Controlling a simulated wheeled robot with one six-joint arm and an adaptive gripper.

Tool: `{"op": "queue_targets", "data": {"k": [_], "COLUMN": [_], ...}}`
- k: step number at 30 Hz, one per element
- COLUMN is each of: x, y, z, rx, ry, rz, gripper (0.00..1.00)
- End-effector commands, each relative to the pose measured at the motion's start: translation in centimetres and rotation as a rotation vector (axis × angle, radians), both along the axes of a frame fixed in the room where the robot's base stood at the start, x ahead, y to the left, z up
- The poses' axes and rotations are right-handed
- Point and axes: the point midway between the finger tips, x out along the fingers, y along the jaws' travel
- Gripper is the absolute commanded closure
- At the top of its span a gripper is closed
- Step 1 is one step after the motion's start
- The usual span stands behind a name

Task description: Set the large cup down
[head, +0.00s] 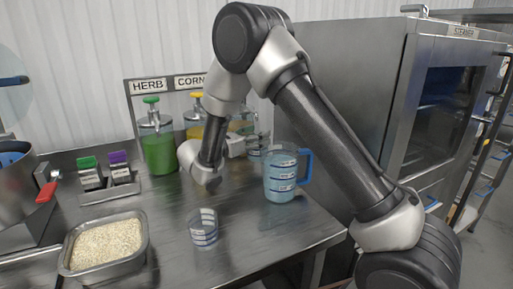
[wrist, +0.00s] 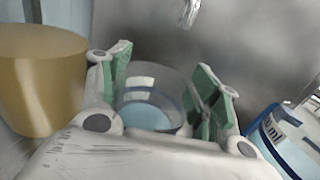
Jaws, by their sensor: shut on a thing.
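A clear cup (wrist: 145,82) with blue in its lower part is between the two green-padded fingers of my gripper (wrist: 160,100) in the wrist view; I take it for the large cup. My gripper is shut on it. In the head view my gripper (head: 250,143) is behind the blue-handled jug, near the dispensers, and the cup is mostly hidden there. I cannot tell whether the cup's base touches the counter. A smaller clear cup with blue bands (head: 203,228) stands on the counter nearer the front.
The jug (head: 280,178) stands close to the right of my gripper; it also shows in the wrist view (wrist: 285,140). Dispensers, one green (head: 158,150), stand behind. A rice tray (head: 105,246) is front left. The steamer (head: 425,110) is at right.

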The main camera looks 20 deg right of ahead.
Motion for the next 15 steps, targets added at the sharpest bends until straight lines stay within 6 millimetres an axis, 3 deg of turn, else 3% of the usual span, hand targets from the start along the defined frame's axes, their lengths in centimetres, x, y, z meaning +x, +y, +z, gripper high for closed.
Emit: {"op": "queue_targets", "data": {"k": [5,12,15], "x": [0.0,0.0,0.0], "y": [0.0,0.0,0.0], "z": [-1.0,-4.0,-4.2], "rx": [0.000,-0.001,0.000], "ry": [0.000,0.002,-0.001], "rz": [0.000,0.000,0.000], "gripper": [0.83,0.83,0.83]}}
